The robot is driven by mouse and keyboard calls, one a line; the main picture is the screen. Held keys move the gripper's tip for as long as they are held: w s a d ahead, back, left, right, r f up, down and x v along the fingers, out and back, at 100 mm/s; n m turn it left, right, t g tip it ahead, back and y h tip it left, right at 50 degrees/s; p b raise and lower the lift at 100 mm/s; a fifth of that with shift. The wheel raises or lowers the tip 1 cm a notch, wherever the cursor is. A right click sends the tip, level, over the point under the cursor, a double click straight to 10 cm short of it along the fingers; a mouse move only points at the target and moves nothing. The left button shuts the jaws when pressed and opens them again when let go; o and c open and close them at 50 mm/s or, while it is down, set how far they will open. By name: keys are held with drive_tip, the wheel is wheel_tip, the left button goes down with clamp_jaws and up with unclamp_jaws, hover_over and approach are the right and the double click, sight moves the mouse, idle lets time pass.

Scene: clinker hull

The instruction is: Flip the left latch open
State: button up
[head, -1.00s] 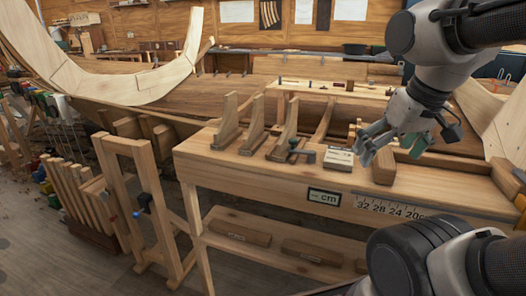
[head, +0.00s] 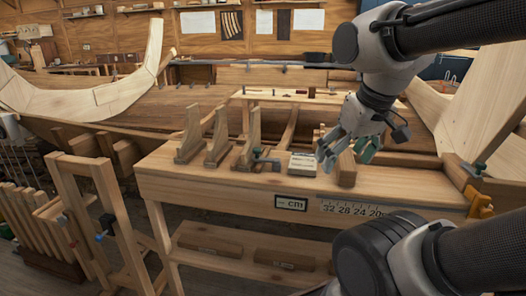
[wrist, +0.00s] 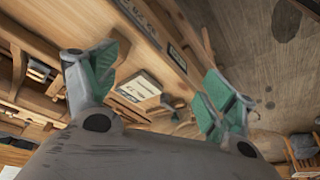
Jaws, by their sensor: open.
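My gripper (head: 346,150) is open and empty above the right part of the workbench, close over a wooden block (head: 347,168). In the wrist view its two green-padded fingers are spread apart (wrist: 160,82). A small pale slab with dark lines (head: 302,164) lies on the bench just left of the gripper; it also shows between the fingers in the wrist view (wrist: 138,88). A small dark clamp-like piece (head: 265,162) sits left of the slab. I cannot make out a left latch for certain.
The wooden workbench (head: 220,190) carries several upright wedge-shaped pieces (head: 190,135) on its left. A raised shelf (head: 280,98) stands behind. A wooden trestle frame (head: 95,220) stands at the front left. Curved hull timbers (head: 90,95) rise at the back left.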

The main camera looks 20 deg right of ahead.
drive_tip(key=w+a, duration=0.1)
drive_tip(key=w+a+n+g, duration=0.1)
drive_tip(key=w, duration=0.1)
drive_tip(key=w+a+f+n, duration=0.1)
drive_tip(key=shift+w+a+f+g, duration=0.1)
drive_tip(key=shift+w+a+g, duration=0.15)
drive_tip(key=shift+w+g, duration=0.1)
drive_tip(key=c, duration=1)
drive_tip(key=shift+m+g+h, duration=0.35)
drive_tip(key=shift+m+h, duration=0.15)
drive_tip(key=shift+m, duration=0.1)
drive_tip(key=w+a, duration=0.1)
drive_tip(key=w, duration=0.2)
drive_tip(key=w+a, duration=0.2)
drive_tip(key=w, duration=0.1)
drive_tip(key=w+a+r, duration=0.1)
drive_tip(key=w+a, duration=0.1)
drive_tip(key=w, duration=0.2)
drive_tip(key=shift+a+r, duration=0.1)
clamp_jaws()
drive_tip(key=w+a+r+m+t+h, duration=0.1)
drive_tip(key=w+a+r+m, duration=0.1)
drive_tip(key=w+r+m, duration=0.3)
drive_tip(key=shift+w+a+m+h, duration=0.2)
drive_tip(key=shift+w+m+h, duration=0.2)
drive_tip(key=shift+w+m, duration=1.8)
drive_tip(key=shift+s, duration=0.15)
